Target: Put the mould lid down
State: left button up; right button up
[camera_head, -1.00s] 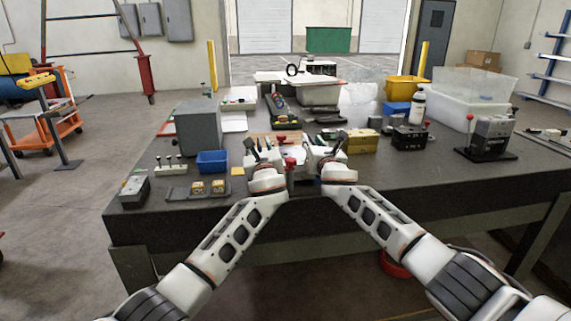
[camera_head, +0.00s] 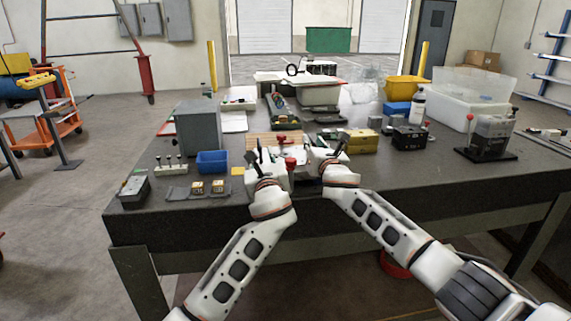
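My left gripper (camera_head: 262,160) and my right gripper (camera_head: 322,154) are close together over the front middle of the dark workbench (camera_head: 420,180). Between them is a small red-topped thing (camera_head: 289,162), largely hidden by the grippers. A second red knob (camera_head: 281,139) shows just behind it, in front of a wooden slatted board (camera_head: 268,138). I cannot make out which part is the mould lid, nor whether either gripper touches it. The fingertips are too small and overlapped to show whether they are open or shut.
A blue bin (camera_head: 212,161), a dark mat with gold pieces (camera_head: 180,194) and a grey box (camera_head: 202,128) stand left. A gold block (camera_head: 362,141) and a dark device (camera_head: 409,138) stand right. The bench front right is clear.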

jog(key=v, duration=1)
jog(key=shift+s, duration=0.35)
jog(key=shift+f, duration=0.1)
pick_arm(q)
jog(key=o, duration=2.2)
jog(key=shift+c, duration=0.2)
notch_tip(320, 180, up, 7)
jog(key=p, duration=0.7)
jog(key=shift+p, duration=0.35)
pick_arm(e)
notch_tip(320, 180, up, 11)
jog(key=shift+s+r+t, duration=0.2)
jog(key=shift+t, duration=0.1)
